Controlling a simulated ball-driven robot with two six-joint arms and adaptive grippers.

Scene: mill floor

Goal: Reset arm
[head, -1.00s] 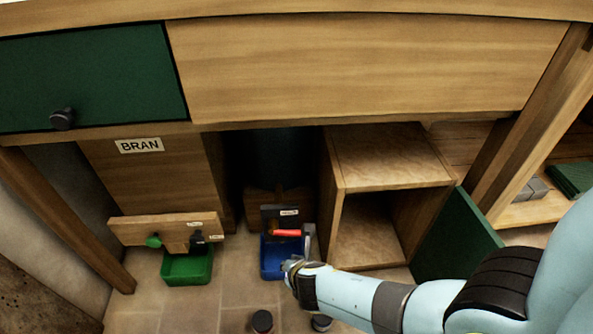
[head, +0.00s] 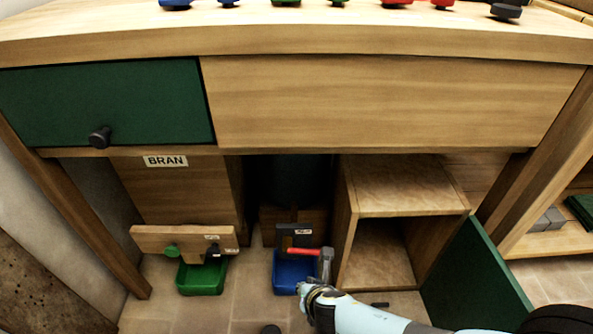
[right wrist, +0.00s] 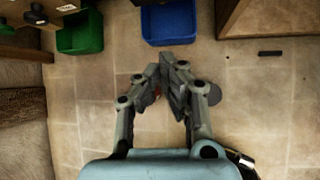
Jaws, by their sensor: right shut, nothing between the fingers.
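My right gripper (head: 326,264) comes in from the lower right in the head view, in front of the blue bin (head: 294,274). It is low, below the workbench. In the right wrist view its two grey fingers (right wrist: 168,62) meet at the tips with nothing between them, just below the blue bin (right wrist: 168,22) in the picture. A red bar (head: 303,251) shows just left of the fingers in the head view; I cannot tell whether they touch. My left gripper is in neither view.
A green bin (head: 202,278) stands under the spouted board (head: 184,240), left of the blue one. An open-fronted cabinet (head: 402,188) and an open green door (head: 474,272) are to the right. A dark bar (right wrist: 270,53) lies on the floor. Tiled floor is clear around it.

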